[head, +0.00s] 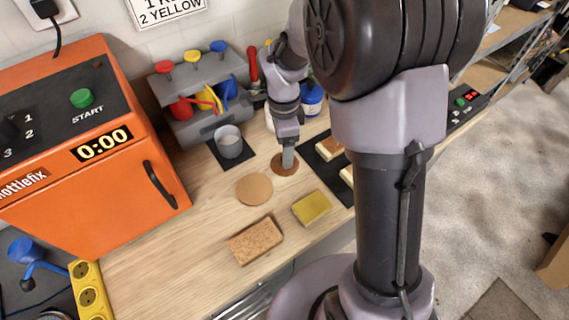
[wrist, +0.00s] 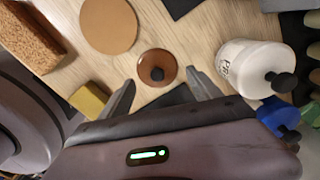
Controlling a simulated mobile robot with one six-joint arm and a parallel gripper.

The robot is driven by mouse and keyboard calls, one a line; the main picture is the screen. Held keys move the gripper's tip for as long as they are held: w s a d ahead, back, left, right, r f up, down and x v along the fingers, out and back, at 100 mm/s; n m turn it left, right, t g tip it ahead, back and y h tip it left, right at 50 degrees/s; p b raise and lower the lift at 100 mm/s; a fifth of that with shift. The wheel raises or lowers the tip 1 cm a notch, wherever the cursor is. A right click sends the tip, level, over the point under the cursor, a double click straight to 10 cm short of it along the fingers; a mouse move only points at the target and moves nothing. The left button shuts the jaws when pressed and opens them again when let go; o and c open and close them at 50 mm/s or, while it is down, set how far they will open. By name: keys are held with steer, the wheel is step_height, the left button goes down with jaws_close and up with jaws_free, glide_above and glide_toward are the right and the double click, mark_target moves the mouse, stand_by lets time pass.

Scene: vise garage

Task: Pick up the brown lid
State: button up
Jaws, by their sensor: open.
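The brown lid (wrist: 158,66) is a small round disc with a dark knob in its middle, lying on the wooden bench. In the head view the lid (head: 284,164) is partly hidden by my gripper (head: 288,157), which points down over it. In the wrist view my gripper (wrist: 160,96) is open, with one finger on each side just short of the lid. The fingers hold nothing. I cannot tell how high the fingertips are above the bench.
A cork disc (head: 254,189), a brown sponge block (head: 256,241) and a yellow sponge (head: 312,208) lie nearby. An orange machine (head: 95,150) stands left.

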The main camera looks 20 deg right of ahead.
steer(key=f, duration=0.1)
steer(key=f+b, duration=0.1)
steer(key=f, duration=0.1)
steer(key=f+b, duration=0.1)
steer(key=shift+s+f, duration=0.25)
steer(key=shift+r, duration=0.15)
steer(key=shift+c, duration=0.4)
steer(key=shift+s, duration=0.15)
jaws_close()
